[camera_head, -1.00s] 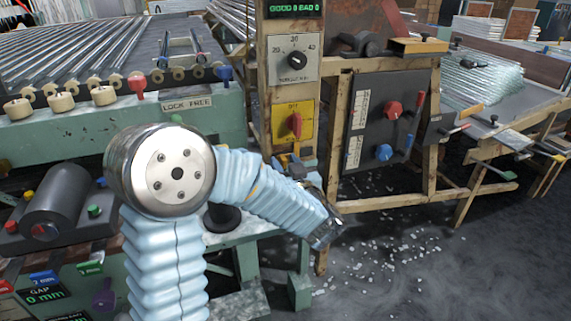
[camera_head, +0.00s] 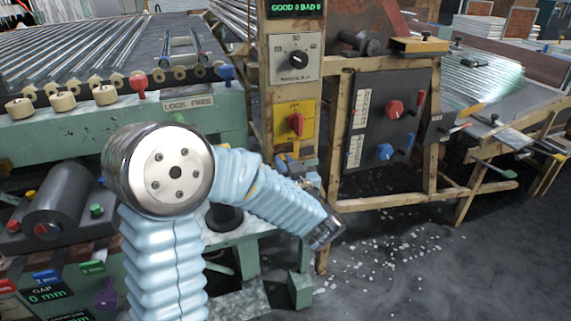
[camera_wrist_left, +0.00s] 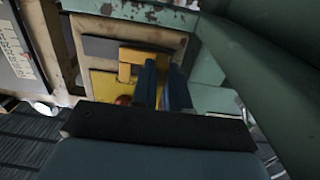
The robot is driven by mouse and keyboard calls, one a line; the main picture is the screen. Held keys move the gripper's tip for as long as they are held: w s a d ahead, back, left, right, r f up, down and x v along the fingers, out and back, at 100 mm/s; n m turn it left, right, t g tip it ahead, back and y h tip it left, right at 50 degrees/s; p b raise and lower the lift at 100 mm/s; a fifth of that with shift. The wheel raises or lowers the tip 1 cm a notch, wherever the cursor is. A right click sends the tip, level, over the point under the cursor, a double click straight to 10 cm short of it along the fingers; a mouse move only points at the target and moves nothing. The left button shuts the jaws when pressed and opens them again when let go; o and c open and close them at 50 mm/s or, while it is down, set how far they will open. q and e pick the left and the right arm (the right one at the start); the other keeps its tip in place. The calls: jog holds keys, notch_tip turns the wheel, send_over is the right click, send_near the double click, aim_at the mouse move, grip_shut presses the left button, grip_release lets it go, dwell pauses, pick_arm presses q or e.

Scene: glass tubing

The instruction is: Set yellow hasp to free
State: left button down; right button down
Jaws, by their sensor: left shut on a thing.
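The yellow hasp (camera_wrist_left: 127,62) shows in the left wrist view as a bent yellow bar in front of a dark and yellow panel. The two blue fingers of my left gripper (camera_wrist_left: 161,82) are shut on its right-hand part, and they hide some of it. In the head view my left gripper (camera_head: 290,166) is small, below the yellow switch plate (camera_head: 293,122) on the wooden post. The hasp cannot be made out clearly there. My right gripper is in neither view.
A red switch (camera_head: 295,124) sits on the yellow plate, under a grey dial (camera_head: 297,59). A LOCK FREE label (camera_head: 188,104) is on the green bench frame at left. A dark panel (camera_head: 390,119) with red and blue knobs stands to the right. Glass shards litter the floor.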

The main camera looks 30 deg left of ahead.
pick_arm(q)
jog(key=c, duration=1.1)
grip_release()
jog(key=shift+s+a, duration=0.15)
jog(key=shift+a, duration=0.05)
jog(key=b+v, duration=0.1)
jog(key=v, duration=1.3)
